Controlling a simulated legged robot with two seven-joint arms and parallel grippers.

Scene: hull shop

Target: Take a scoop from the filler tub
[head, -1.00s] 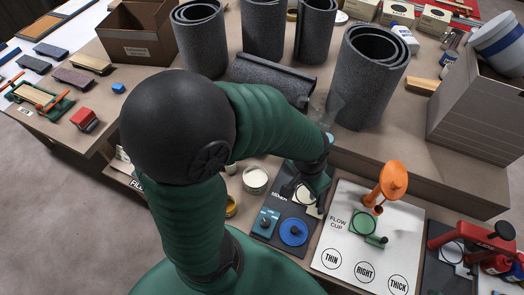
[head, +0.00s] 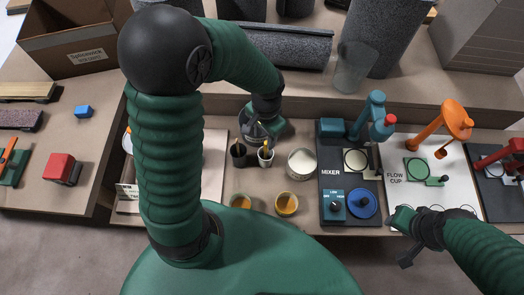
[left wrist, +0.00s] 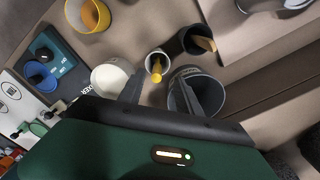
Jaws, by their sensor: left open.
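My left gripper (head: 256,132) is open at the back of the work strip, pointing down over the cups. In the left wrist view its two fingers (left wrist: 168,98) stand apart, with a white cup (left wrist: 158,62) holding a yellow-handled tool between and beyond them. The same white cup (head: 265,157) shows in the head view just below the gripper. A dark cup (head: 238,155) with a stick stands left of it. A grey tub (left wrist: 190,76) is close to one finger. I cannot tell which vessel is the filler tub; my left arm hides part of the left side. My right gripper (head: 404,242) is at the front right.
A white tub (head: 302,163) and two yellow-filled cups (head: 287,204) stand nearby. The mixer (head: 335,185) and flow-cup board (head: 428,200) are to the right. A raised shelf with grey rolls (head: 290,49) runs behind. A clear cup (head: 354,68) stands at its edge.

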